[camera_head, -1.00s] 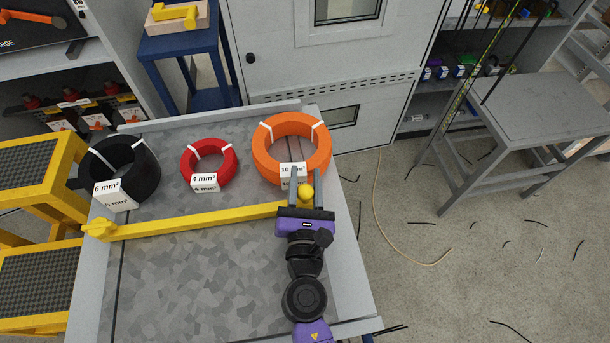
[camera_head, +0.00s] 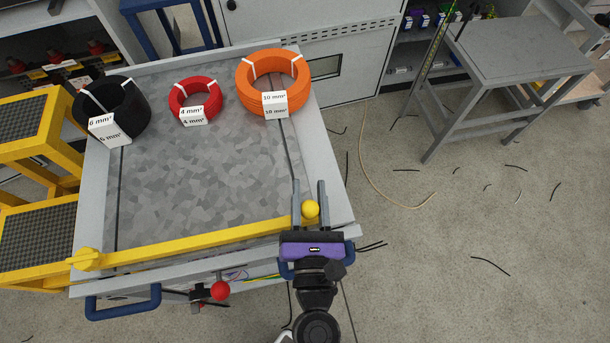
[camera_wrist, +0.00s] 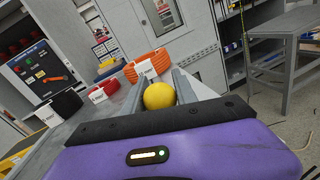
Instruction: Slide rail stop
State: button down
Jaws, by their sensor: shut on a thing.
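The rail stop is a yellow bar (camera_head: 190,242) lying across the grey table, close to its near edge in the head view. It has a yellow knob (camera_head: 310,209) at its right end and a yellow end piece (camera_head: 86,260) at its left end. My gripper (camera_head: 309,200) is shut on the right knob, with one grey finger on each side. The wrist view also shows the yellow knob (camera_wrist: 160,95) between the fingers. The bar itself is hidden behind my gripper there.
Black (camera_head: 112,107), red (camera_head: 195,98) and orange (camera_head: 273,80) cable coils stand at the table's far side. The table middle (camera_head: 200,180) is clear. Yellow steps (camera_head: 35,150) stand at the left. A blue handle (camera_head: 122,303) and a red knob (camera_head: 220,290) are below the near edge.

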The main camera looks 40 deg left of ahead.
jog(key=shift+s+d, duration=0.3)
jog(key=shift+d, duration=0.05)
jog(key=shift+f, duration=0.1)
jog(key=c, duration=1)
grip_release()
jog(key=b+v, duration=0.2)
jog(key=v, duration=0.5)
jog(key=shift+s+d+b, duration=0.1)
jog(key=shift+d+b, duration=0.05)
jog(key=shift+b, duration=0.15)
jog(key=shift+s+d, duration=0.2)
jog(key=shift+s, duration=0.05)
